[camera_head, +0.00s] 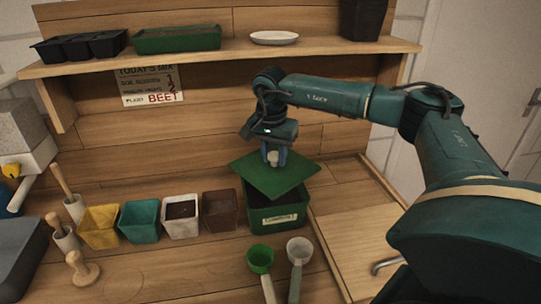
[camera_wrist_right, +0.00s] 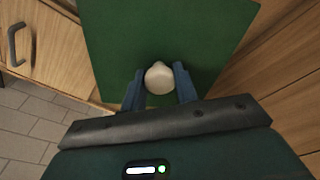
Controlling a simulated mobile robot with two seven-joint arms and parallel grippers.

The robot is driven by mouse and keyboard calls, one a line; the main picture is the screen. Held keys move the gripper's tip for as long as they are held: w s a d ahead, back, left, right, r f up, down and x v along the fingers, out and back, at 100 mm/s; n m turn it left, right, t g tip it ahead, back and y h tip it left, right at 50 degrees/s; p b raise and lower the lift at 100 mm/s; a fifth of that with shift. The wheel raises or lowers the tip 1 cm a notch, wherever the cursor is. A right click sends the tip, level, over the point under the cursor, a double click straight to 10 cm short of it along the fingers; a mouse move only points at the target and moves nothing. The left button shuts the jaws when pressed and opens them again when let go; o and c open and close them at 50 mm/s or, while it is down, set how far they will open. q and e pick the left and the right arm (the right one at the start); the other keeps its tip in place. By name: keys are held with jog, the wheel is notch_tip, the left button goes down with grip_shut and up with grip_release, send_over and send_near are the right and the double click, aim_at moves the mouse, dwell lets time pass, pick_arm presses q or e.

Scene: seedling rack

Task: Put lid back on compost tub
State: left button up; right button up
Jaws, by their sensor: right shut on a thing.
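The green compost tub (camera_head: 277,219) stands on the bench with a pale label on its front. Its flat green lid (camera_head: 285,182) is over the tub's mouth, turned relative to the rim, with dark interior showing below its front right edge. The lid looks raised above the rim; the exact gap is hard to tell. My right gripper (camera_head: 273,160) is shut on the lid's pale round knob. In the right wrist view, the right gripper (camera_wrist_right: 159,85) has its blue fingers on either side of the knob (camera_wrist_right: 159,77), above the lid (camera_wrist_right: 165,30). My left gripper is out of view.
Yellow (camera_head: 100,228), teal (camera_head: 139,222), white (camera_head: 181,218) and brown (camera_head: 221,211) pots stand left of the tub. A green scoop (camera_head: 260,260) and a pale scoop (camera_head: 299,252) lie in front. A shelf (camera_head: 215,56) with trays runs behind. Bare board (camera_head: 355,235) lies right.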

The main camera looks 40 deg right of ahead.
aim_at(273, 166)
jog(key=shift+f+b, duration=0.3)
jog(key=shift+f, duration=0.3)
notch_tip(273, 166, down, 3)
jog(key=shift+r+b, duration=0.2)
jog(key=shift+b, duration=0.9)
jog(key=shift+f, duration=0.6)
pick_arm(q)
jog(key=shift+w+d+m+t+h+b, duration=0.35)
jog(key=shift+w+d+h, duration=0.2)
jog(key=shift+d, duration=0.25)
pick_arm(e)
jog(key=shift+f, duration=0.3)
pick_arm(q)
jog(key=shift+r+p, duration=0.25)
jog(key=shift+p, duration=0.1)
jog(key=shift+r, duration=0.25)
pick_arm(e)
jog(key=shift+f, duration=0.15)
